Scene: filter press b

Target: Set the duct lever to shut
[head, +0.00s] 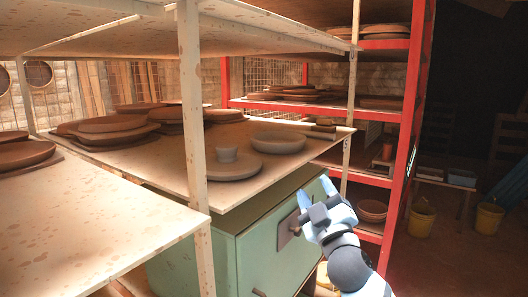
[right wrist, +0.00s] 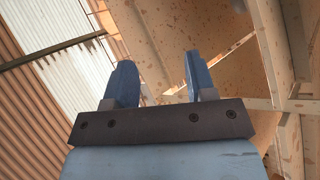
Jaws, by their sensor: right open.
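A green cabinet (head: 262,252) stands under the middle shelf. A dark brown plate (head: 284,233) with a small lever-like part is on its front; I cannot tell for sure that this is the duct lever, or its setting. My right gripper (head: 315,189) is just right of the plate in the head view, fingers pointing up and spread, with nothing between them. Its wrist and fingers partly cover the cabinet front. In the right wrist view the two blue fingers (right wrist: 159,62) are apart and empty, with no lever showing. My left gripper is not in view.
A pale shelf (head: 235,197) with plates and bowls overhangs the cabinet, its edge close to my right gripper. A pale post (head: 193,120) stands in front. A red rack (head: 410,120) is behind on the right. Yellow buckets (head: 421,221) stand on the floor farther right.

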